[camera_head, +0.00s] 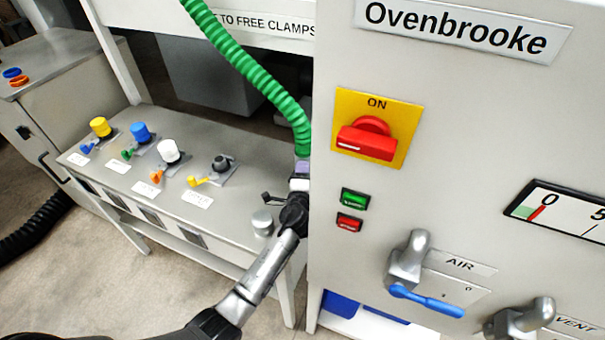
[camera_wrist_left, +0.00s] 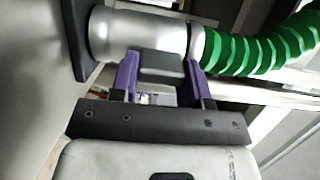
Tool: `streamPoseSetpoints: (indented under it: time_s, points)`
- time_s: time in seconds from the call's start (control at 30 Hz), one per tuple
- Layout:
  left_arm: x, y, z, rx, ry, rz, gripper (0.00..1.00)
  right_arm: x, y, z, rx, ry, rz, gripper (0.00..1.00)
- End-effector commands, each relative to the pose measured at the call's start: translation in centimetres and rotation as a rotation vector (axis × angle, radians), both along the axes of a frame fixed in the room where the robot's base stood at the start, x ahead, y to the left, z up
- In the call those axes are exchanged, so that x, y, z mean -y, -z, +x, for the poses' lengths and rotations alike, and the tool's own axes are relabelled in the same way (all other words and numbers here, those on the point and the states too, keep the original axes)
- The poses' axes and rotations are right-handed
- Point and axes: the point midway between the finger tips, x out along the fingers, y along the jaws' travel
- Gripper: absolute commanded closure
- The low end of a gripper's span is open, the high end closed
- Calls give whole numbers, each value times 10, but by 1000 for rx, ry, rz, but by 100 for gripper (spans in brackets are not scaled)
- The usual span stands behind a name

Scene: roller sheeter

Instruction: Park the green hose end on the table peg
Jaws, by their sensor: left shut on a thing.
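The green hose (camera_head: 250,70) comes down from the top of the head view to my left gripper (camera_head: 300,172) beside the Ovenbrooke cabinet. In the left wrist view, the purple fingers of my left gripper (camera_wrist_left: 158,78) are shut on a dark grey block under the silver hose end (camera_wrist_left: 140,35). The ribbed green hose (camera_wrist_left: 260,45) leaves this end to the right. Its other side meets a dark plate (camera_wrist_left: 78,35) at the cabinet's side; I cannot tell whether it is locked there. A short grey metal cylinder (camera_head: 262,219), perhaps the table peg, stands on the table's right end. My right gripper is not seen.
The low grey table (camera_head: 135,192) carries yellow (camera_head: 100,127), blue (camera_head: 141,132), white (camera_head: 168,151) and black (camera_head: 221,163) capped fittings with small levers. The cabinet (camera_head: 335,265) bears a red switch (camera_head: 368,139) and a blue-handled AIR valve (camera_head: 425,300).

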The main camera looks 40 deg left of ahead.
Motion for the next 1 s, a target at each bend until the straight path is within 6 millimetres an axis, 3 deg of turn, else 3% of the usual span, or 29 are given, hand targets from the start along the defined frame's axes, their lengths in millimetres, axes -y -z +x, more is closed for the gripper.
streamPoseSetpoints:
  time_s: [0.4,0.43,0.73,1.0]
  points:
    - [0,0,0,3,1,1,98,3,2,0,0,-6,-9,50]
    - [0,0,0,3,1,1,57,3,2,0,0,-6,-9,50]
    - [0,1,0,2,0,1,28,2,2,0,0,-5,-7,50]
    - [1,3,-1,-2,1,0,28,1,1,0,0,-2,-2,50]
